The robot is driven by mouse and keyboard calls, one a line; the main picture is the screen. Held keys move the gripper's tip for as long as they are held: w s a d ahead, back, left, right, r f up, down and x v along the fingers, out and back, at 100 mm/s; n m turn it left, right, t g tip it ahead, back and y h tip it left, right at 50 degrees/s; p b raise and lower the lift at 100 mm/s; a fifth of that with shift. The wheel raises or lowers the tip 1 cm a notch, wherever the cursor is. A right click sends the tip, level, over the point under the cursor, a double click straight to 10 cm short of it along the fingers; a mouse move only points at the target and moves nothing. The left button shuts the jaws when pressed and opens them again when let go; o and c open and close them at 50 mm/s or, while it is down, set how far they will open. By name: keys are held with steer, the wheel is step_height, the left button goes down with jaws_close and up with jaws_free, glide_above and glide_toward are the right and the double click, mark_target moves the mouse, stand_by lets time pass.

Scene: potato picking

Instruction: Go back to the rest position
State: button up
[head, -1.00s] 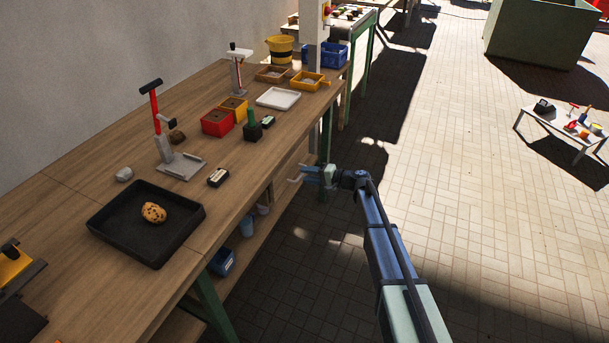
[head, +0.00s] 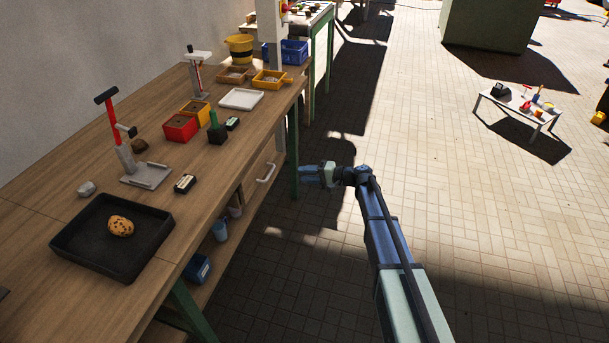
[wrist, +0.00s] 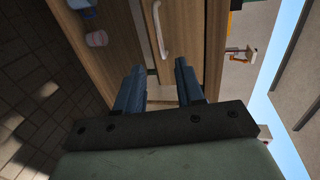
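My gripper (head: 312,173) is off the bench's right front side in the head view, below the tabletop and over the paved floor. In the wrist view its two blue fingers (wrist: 160,88) stand apart with nothing between them. A pale drawer handle (head: 266,173) on the bench front lies to the left of my gripper, apart from it. The handle also shows beyond the fingers in the wrist view (wrist: 160,30).
The wooden bench (head: 60,190) runs along the wall. It bears a black tray (head: 72,243) with a spotted potato (head: 121,226), a red-handled stand (head: 115,125) and several boxes. A blue bin (head: 198,268) sits on its shelf.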

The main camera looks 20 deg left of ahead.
stand_by(0.4)
steer(key=s+d+f+n+g+h, duration=0.2)
steer(key=s+d+f+h, duration=1.1)
steer(key=s+d+f, duration=1.1)
steer(key=s+d+f+g+h, duration=0.1)
steer(key=s+d+f, duration=0.1)
steer(key=s+d, duration=0.4)
steer(key=s+d+f+m+g, duration=0.1)
steer(key=s+d, duration=0.5)
steer(key=s, duration=0.8)
steer(key=s+d+f+m+g+h, duration=0.1)
steer(key=s+d+f, duration=0.4)
steer(key=s, duration=0.6)
steer(key=shift+d+f+g+h, duration=0.15)
steer(key=shift+d+g+h, duration=0.15)
steer(key=shift+d+g, duration=0.5)
steer(key=shift+s+a, duration=0.1)
steer(key=shift+a, duration=0.05)
